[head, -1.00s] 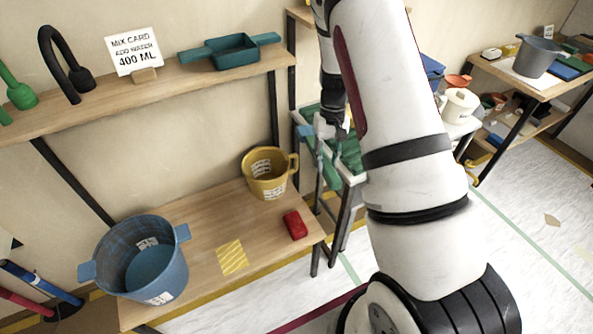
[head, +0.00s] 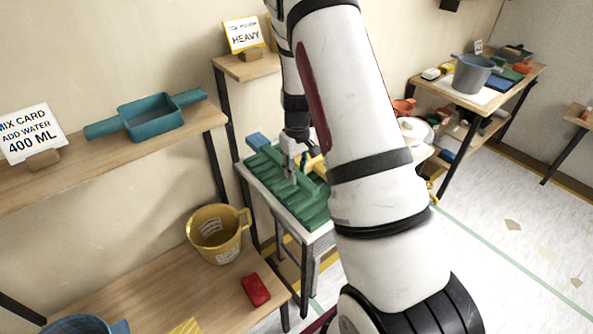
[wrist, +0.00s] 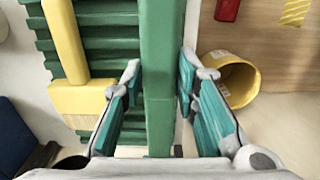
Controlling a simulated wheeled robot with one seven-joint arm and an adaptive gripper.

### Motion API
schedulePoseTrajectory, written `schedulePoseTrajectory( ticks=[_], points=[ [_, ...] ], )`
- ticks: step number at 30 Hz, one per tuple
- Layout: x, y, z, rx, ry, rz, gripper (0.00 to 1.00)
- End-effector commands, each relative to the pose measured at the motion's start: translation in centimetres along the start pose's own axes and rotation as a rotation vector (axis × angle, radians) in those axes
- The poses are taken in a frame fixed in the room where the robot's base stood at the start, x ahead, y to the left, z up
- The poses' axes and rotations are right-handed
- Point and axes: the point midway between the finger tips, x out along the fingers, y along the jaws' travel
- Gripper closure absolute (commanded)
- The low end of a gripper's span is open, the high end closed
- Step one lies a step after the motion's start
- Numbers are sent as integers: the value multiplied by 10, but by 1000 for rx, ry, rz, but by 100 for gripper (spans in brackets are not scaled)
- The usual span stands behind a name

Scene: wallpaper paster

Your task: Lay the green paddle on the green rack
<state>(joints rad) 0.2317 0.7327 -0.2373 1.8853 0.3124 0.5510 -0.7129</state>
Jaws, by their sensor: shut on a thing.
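My gripper (wrist: 161,66) is shut on the green paddle (wrist: 158,118), a long green bar running up the wrist view between its teal-padded fingers. The green rack (wrist: 110,38), a ridged green top, lies below and to the left in that view. In the head view my gripper (head: 291,172) is over the rack (head: 302,212), with the paddle (head: 312,184) above or on its ridges; I cannot tell if they touch. A yellow-handled brush (wrist: 66,42) lies on the rack to the left of the paddle. My arm hides part of the rack's right side.
A yellow bucket (head: 217,234) and a red block (head: 256,290) stand on the lower wooden bench. A teal tray (head: 152,117) sits on the shelf at left. A "HEAVY" card (head: 245,35) stands behind the rack. A grey bucket (head: 472,74) is on the far table.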

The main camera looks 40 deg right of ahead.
Motion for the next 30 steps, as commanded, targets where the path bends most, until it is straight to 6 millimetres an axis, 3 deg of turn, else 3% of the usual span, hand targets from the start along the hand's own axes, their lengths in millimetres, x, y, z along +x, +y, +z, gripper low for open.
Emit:
schedulePoseTrajectory(
  ticks=[7, 24, 30],
  points=[
    [6, 0, -1, 1, 0, 1, 100],
    [64, 0, 0, 2, -2, 1, 100],
    [73, 0, 0, 1, -1, 1, 100]
  ],
)
